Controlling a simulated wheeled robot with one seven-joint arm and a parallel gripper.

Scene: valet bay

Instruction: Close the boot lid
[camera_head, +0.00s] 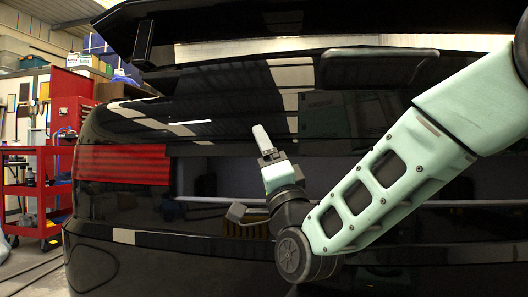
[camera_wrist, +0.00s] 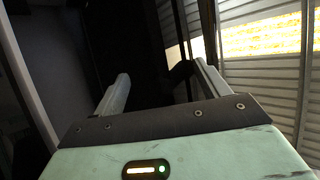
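The black car's rear fills the head view.
A red tool trolley (camera_head: 35,185) and a red cabinet (camera_head: 70,95) stand at the left, with boxes on shelving behind. Floor shows at the lower left. In the wrist view, a ribbed wall with bright windows (camera_wrist: 262,35) is at the right.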

